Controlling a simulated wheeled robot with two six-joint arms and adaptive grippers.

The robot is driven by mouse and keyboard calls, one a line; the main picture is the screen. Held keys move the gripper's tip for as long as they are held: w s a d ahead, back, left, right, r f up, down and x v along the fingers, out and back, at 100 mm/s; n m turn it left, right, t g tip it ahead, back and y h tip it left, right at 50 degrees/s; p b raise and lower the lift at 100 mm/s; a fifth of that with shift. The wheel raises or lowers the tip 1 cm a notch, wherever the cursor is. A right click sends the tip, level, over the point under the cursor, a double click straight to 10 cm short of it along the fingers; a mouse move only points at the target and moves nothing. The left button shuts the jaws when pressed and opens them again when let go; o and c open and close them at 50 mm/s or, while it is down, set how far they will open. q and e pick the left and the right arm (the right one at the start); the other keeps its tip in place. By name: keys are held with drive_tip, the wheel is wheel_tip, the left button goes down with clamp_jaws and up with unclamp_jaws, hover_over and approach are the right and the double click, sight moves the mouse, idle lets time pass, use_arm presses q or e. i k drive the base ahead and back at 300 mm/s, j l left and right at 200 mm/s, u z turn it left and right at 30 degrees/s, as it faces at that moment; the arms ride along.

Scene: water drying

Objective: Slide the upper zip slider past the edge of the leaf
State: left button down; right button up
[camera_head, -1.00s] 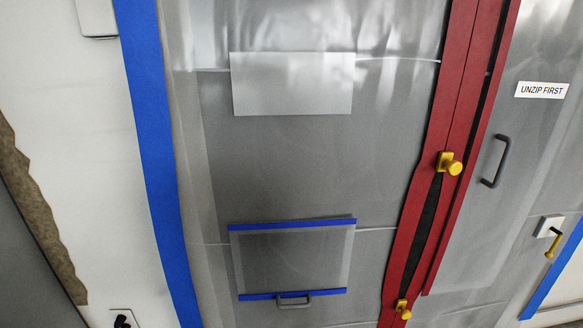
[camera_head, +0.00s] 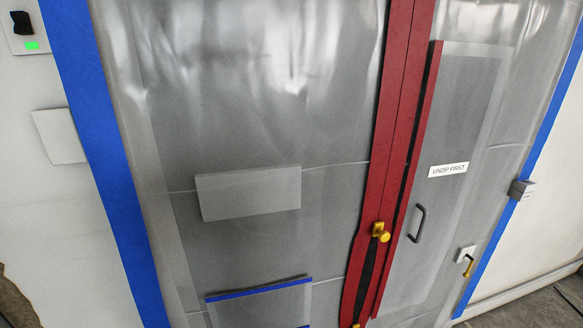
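The upper zip slider (camera_head: 380,232) is a yellow block with a round knob on the red zip strip (camera_head: 403,90), right of centre in the head view. Above it the red strip is closed; below it a dark gap shows between the red edges. The lower yellow slider (camera_head: 355,325) is cut off by the bottom edge. The leaf (camera_head: 455,120) is the grey translucent panel right of the zip, with a red left edge (camera_head: 420,130), a dark handle (camera_head: 417,224) and an "UNZIP FIRST" label (camera_head: 448,170). Neither of my grippers is in view.
A pale rectangular panel (camera_head: 248,193) and a blue-edged flap (camera_head: 258,303) are on the sheet left of the zip. Blue tape (camera_head: 100,150) borders the sheet. A yellow-handled lever (camera_head: 467,262) and a grey box (camera_head: 521,190) are at right. A switch with a green light (camera_head: 31,45) is upper left.

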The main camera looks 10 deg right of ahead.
sight(384, 236)
drive_tip(key=z, duration=1)
